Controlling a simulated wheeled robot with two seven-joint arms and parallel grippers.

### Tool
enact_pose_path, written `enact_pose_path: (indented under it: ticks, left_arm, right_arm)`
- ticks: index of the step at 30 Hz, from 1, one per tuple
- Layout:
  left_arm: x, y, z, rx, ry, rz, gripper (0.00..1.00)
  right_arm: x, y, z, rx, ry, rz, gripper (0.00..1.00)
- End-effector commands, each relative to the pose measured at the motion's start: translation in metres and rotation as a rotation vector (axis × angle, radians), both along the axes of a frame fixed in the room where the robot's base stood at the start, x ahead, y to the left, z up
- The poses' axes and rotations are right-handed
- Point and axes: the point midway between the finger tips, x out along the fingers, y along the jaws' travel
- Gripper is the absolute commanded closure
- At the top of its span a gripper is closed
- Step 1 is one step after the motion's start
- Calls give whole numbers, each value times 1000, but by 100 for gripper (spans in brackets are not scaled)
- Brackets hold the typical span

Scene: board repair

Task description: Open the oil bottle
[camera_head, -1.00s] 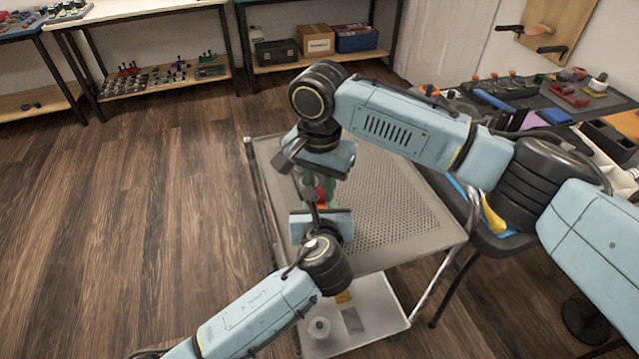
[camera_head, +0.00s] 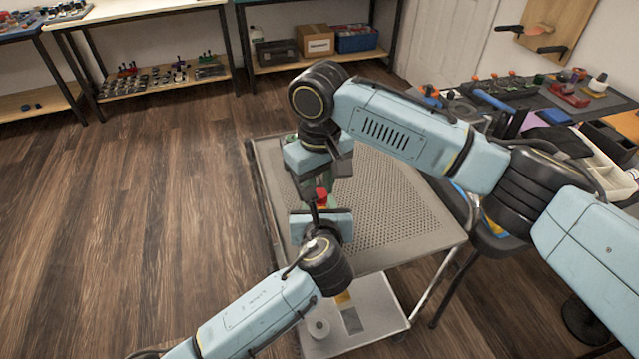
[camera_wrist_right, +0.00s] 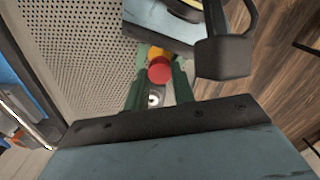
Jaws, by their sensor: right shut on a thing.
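The red cap (camera_head: 321,196) of the oil bottle shows between my two grippers over the cart. In the right wrist view the cap (camera_wrist_right: 159,72) sits between the green fingers of my right gripper (camera_wrist_right: 160,75), which is shut on it. A yellow-orange part of the bottle (camera_wrist_right: 155,52) shows just beyond the cap. In the head view my right gripper (camera_head: 318,188) is above the cap. My left gripper (camera_head: 321,214) is close below, at the bottle; its body hides most of the bottle, and its fingertips are not clear.
The perforated cart top (camera_head: 395,205) is bare to the right of the grippers. Its lower shelf (camera_head: 372,325) holds a white roll (camera_head: 319,328). A workbench with tools (camera_head: 540,95) stands at the right. Shelves line the back wall, with open wooden floor at left.

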Motion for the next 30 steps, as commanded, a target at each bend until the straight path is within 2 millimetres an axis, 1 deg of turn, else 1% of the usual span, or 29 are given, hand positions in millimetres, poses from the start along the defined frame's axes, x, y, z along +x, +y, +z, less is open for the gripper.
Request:
enact_pose_path:
  ticks: [1, 5, 6, 13, 16, 25, 26, 28, 29, 30]
  left_arm:
    - [0, 0, 0, 0, 1, 1, 100]
    - [0, 0, 0, 0, 1, 1, 100]
    - [0, 0, 0, 0, 1, 1, 100]
    - [0, 0, 0, 1, 1, 1, 100]
    - [0, 0, 0, 1, 1, 1, 100]
    - [0, 0, 0, 1, 1, 1, 100]
    - [0, 0, 0, 1, 1, 1, 100]
    - [0, 0, 0, 1, 1, 1, 100]
    - [0, 0, 0, 1, 1, 1, 100]
    - [0, 0, 0, 1, 1, 1, 100]
  right_arm:
    - [0, 0, 0, 0, 1, 0, 71]
    - [0, 0, 0, 0, 1, 0, 54]
    - [0, 0, 0, 0, 1, -1, 53]
    - [0, 0, 0, 0, 0, -1, 53]
    - [0, 0, 5, 1, -1, -1, 53]
    - [0, 1, 41, 1, -1, -1, 53]
    - [0, 1, 43, 1, -1, -1, 55]
    - [0, 0, 46, 1, -1, -5, 64]
    - [0, 0, 46, 0, 0, -11, 66]
    - [0, 0, 46, 0, 0, -27, 66]
